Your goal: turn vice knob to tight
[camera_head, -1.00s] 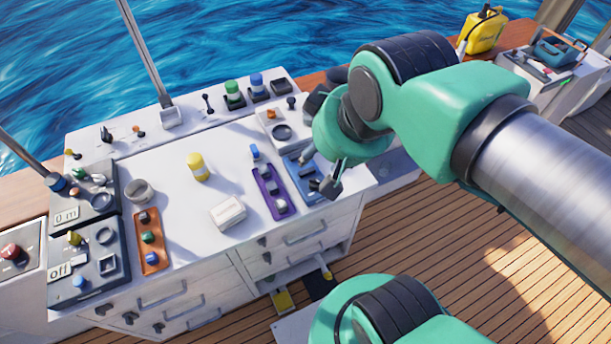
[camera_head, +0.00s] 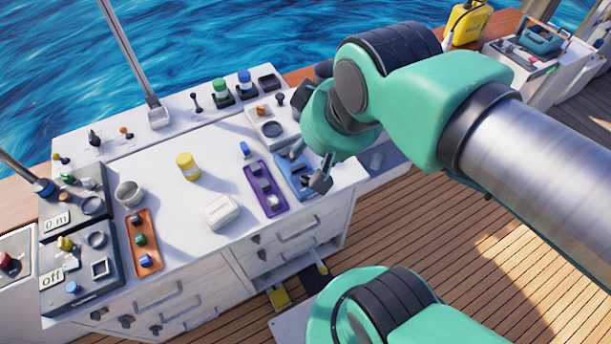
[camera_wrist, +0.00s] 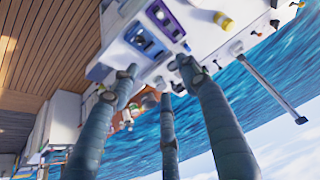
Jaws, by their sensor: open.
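No label in view names a vice, and I cannot tell which knob is the vice knob. My gripper (camera_head: 309,168) is open and empty, with its dark fingers over the right end of the white counter, at the blue panel (camera_head: 287,178). It partly hides this panel, and I cannot tell whether it touches it. In the wrist view the spread fingers of my gripper (camera_wrist: 157,75) point toward the counter edge, with the blue panel (camera_wrist: 143,40) just beyond. The purple tray (camera_head: 266,189) with small grey blocks lies left of the blue panel.
A yellow jar (camera_head: 188,166), a white box (camera_head: 220,211) and an orange tray (camera_head: 146,242) stand on the white counter (camera_head: 200,190). Dark control boxes (camera_head: 78,265) sit at its left end. Wooden deck (camera_head: 420,220) lies open at right.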

